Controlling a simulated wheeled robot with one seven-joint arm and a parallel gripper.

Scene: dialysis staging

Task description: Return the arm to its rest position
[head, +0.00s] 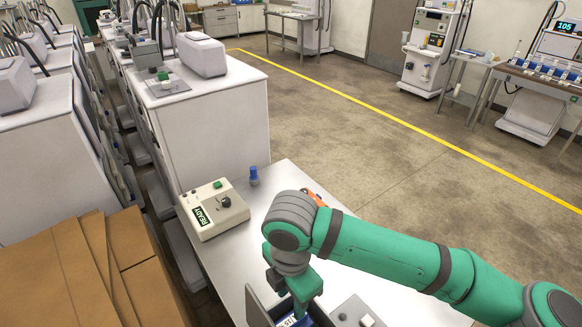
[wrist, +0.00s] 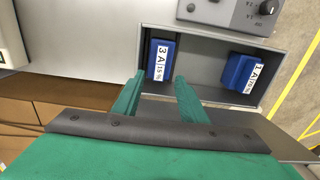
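My gripper (head: 298,297) points down over a grey open tray (head: 257,306) at the near edge of the steel table. In the wrist view its two green fingers (wrist: 158,86) stand apart with a visible gap. Just beyond the fingertips, a blue block labelled "3 A 15%" (wrist: 161,60) sits at the left end of the tray. A second blue block labelled "1 A 15%" (wrist: 243,73) sits at the right end. My green arm reaches in from the lower right in the head view and hides much of the tray.
A beige box reading READY (head: 213,208) and a small blue-capped item (head: 253,176) stand on the table (head: 290,180). An orange thing (head: 314,197) is partly behind my arm. A grey control box (head: 357,313) is right of the tray. Cardboard boxes (head: 75,275) are at lower left.

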